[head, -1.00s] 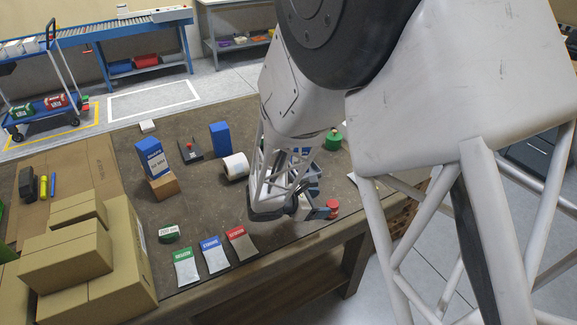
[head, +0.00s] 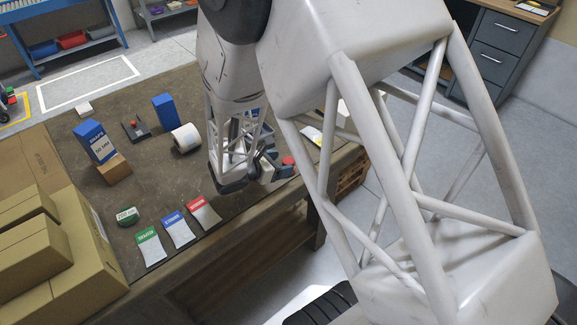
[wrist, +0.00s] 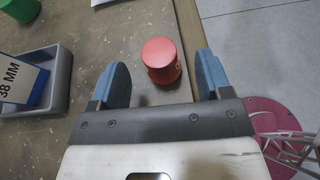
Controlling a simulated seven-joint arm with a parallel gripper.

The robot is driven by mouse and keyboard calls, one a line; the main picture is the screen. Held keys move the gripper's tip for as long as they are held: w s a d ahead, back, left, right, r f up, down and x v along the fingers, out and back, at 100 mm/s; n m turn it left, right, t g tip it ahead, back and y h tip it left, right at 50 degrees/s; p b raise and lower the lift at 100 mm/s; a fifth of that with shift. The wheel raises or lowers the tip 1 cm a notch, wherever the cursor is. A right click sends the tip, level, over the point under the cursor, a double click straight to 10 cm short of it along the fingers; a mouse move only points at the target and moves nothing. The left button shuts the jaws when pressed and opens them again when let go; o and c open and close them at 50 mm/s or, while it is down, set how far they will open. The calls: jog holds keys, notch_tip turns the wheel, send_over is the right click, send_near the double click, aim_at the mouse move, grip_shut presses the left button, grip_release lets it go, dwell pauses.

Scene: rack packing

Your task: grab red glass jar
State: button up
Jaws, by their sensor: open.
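The red glass jar (wrist: 161,60) stands on the brown table top near its edge. In the wrist view it lies between and just beyond the two blue fingertips of my gripper (wrist: 162,75), with a gap on each side. My gripper is open and empty. In the head view the jar's red top (head: 288,161) shows just right of my gripper (head: 272,172). The rest of the jar is mostly hidden there by the gripper.
A grey tray (wrist: 60,80) holding a blue box marked 38 MM (wrist: 22,82) stands left of my gripper. A green container (wrist: 20,10) stands beyond it. The table edge (wrist: 188,40) runs close right of the jar. A white roll (head: 186,138) and blue boxes stand farther left.

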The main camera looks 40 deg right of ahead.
aim_at(286, 162)
jog(key=shift+d+f, duration=0.1)
jog(key=shift+d, duration=0.15)
jog(key=shift+d, duration=0.1)
jog(key=shift+x, duration=2.5)
jog(key=shift+f, duration=0.15)
jog(key=shift+c, duration=0.2)
jog(key=c, duration=1)
